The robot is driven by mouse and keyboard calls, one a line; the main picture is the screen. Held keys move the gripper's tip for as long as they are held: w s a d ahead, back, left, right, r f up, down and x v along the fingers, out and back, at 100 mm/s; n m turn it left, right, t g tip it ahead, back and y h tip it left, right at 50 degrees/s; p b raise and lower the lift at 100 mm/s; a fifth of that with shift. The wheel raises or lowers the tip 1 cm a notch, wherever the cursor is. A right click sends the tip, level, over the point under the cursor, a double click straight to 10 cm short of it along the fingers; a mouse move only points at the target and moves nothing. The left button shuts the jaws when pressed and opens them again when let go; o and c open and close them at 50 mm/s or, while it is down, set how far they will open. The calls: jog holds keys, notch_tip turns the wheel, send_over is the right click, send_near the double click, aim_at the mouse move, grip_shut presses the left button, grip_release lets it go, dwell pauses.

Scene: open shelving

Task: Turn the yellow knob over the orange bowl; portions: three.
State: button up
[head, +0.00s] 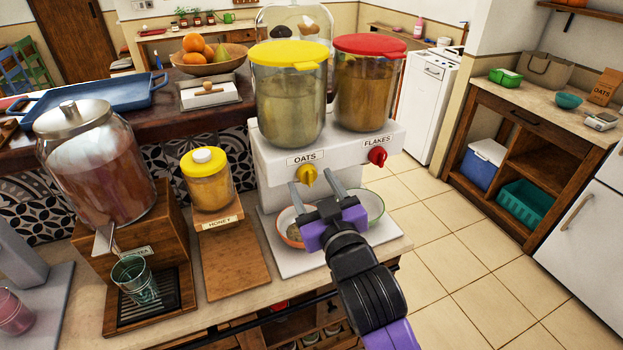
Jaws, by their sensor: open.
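The yellow knob (307,176) sits on the front of the white dispenser, under the label "OATS" and the yellow-lidded canister (289,95). The orange-rimmed bowl (290,226) stands below it on the pale base, partly hidden by my gripper; a little pale content shows in it. My gripper (316,182) is open, its two grey fingers pointing at the dispenser front, one on each side of the yellow knob in the picture. I cannot tell whether they touch it.
A red knob (377,157) labelled "FLAKES" is to the right, above a green-rimmed bowl (369,206) partly behind my gripper. A honey jar (207,180) on a wooden stand and a glass drink dispenser (96,160) with a glass (134,279) stand left. Floor is clear at right.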

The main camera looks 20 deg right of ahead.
jog(key=shift+w, duration=0.55)
grip_shut()
jog(key=shift+m, duration=0.4)
